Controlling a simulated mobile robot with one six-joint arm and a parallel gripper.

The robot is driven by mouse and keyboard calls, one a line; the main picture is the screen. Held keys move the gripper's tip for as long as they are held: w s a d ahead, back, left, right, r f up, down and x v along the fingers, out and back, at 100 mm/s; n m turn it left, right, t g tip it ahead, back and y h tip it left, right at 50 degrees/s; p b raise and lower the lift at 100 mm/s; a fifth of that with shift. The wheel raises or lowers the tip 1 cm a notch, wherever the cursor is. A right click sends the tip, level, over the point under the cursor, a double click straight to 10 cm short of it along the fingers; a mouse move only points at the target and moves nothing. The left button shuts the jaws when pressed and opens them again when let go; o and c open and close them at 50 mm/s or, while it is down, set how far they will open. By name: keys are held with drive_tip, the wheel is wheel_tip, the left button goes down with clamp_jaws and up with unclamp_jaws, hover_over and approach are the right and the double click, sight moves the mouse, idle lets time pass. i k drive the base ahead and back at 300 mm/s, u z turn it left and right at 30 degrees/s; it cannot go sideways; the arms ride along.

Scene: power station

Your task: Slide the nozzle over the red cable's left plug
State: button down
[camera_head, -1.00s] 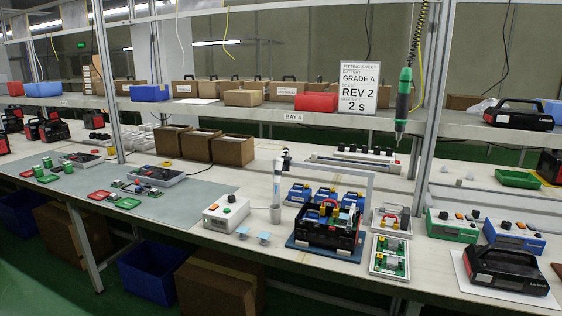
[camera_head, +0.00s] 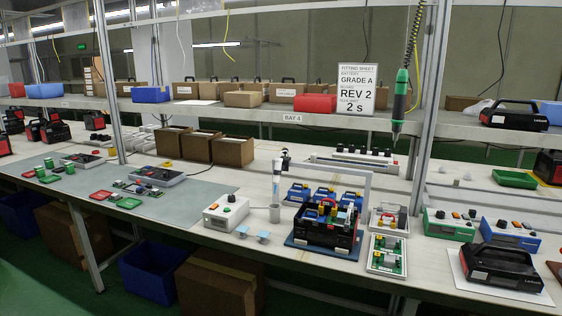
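My gripper is out of view. An open black power station (camera_head: 318,236) sits on a blue mat (camera_head: 296,243) at the bench front, with blue, yellow and red parts showing inside. Some red shows among these parts, but a red cable and its left plug are too small to tell for sure. A red loop-like piece (camera_head: 388,220) lies in a small pale tray to the right.
Blue batteries (camera_head: 299,193) sit behind the power station. A green circuit board tray (camera_head: 386,256) is at its right. A green-handled driver (camera_head: 401,90) hangs above the bench.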

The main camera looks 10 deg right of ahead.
sight(281, 170)
drive_tip(key=z, duration=0.05)
drive_tip(key=i, duration=1)
drive_tip(key=u, duration=0.05)
